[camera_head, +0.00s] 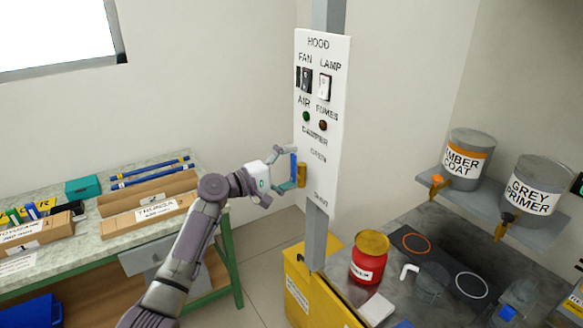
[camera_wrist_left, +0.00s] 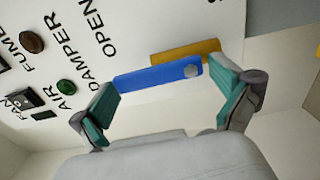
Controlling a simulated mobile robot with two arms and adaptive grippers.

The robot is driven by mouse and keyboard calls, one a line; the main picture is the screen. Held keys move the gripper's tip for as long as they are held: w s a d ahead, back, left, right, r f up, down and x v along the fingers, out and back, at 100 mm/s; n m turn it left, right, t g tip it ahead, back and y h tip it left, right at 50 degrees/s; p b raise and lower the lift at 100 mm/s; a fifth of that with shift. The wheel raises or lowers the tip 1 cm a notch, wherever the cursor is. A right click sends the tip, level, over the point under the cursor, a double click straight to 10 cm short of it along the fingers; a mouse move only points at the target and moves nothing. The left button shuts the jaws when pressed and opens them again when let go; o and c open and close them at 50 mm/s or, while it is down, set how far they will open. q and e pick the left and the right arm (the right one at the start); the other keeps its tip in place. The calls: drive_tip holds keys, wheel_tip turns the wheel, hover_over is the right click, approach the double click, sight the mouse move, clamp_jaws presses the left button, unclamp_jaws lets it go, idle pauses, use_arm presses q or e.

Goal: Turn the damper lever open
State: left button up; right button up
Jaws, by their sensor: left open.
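The damper lever (camera_head: 293,166) is a blue bar at the lower part of the white hood panel (camera_head: 322,85), standing roughly upright in the head view. In the left wrist view the blue lever (camera_wrist_left: 150,79) has a grey round hub near its right end. A yellow piece (camera_wrist_left: 172,55) lies beside it; it also shows in the head view (camera_head: 302,175). My left gripper (camera_head: 287,168) is open at the lever. In the left wrist view the gripper (camera_wrist_left: 168,95) has its fingers beyond the lever's two ends; I cannot tell whether they touch it. My right gripper is out of view.
The panel is on a grey post (camera_head: 313,235). A workbench (camera_head: 110,221) with trays and rods stands at left. At right are a red tin (camera_head: 369,263), a dark counter (camera_head: 435,240) and a shelf with paint pots (camera_head: 467,160). A yellow bin (camera_head: 312,298) stands below the panel.

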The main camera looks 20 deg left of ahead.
use_arm(q)
drive_tip(key=v, duration=1.2)
drive_tip(key=shift+f, duration=0.1)
drive_tip(key=s+a+f+g+y+b, duration=0.1)
drive_tip(key=s+f+g+y, duration=0.15)
drive_tip(key=f, duration=1.45)
drive_tip(key=s+a+f+g+y, duration=0.15)
drive_tip(key=f+y, duration=0.25)
drive_tip(key=f, duration=1.3)
drive_tip(key=s+d+f+m+g+y+b, duration=0.1)
drive_tip(key=s+f+m+g+y, duration=0.1)
drive_tip(key=s+f, duration=0.75)
drive_tip(key=s+d+f+m+g+y, duration=0.15)
drive_tip(key=s+f, duration=0.45)
drive_tip(key=f, duration=0.6)
drive_tip(key=s+d+f+m+g, duration=0.2)
drive_tip(key=s+f, duration=0.3)
drive_tip(key=s, duration=0.6)
drive_tip(key=s+d+f+m+g+b, duration=0.1)
drive_tip(key=s+d+f+m, duration=0.2)
drive_tip(key=s, duration=0.9)
drive_tip(key=s+d+f+m+g+y, duration=0.1)
drive_tip(key=s+f+m, duration=0.3)
drive_tip(key=s+f, duration=0.4)
drive_tip(key=s+d+g, duration=0.1)
drive_tip(key=s, duration=0.2)
drive_tip(key=shift+s+d+m+g, duration=0.3)
drive_tip(key=shift+s+m+g, duration=0.05)
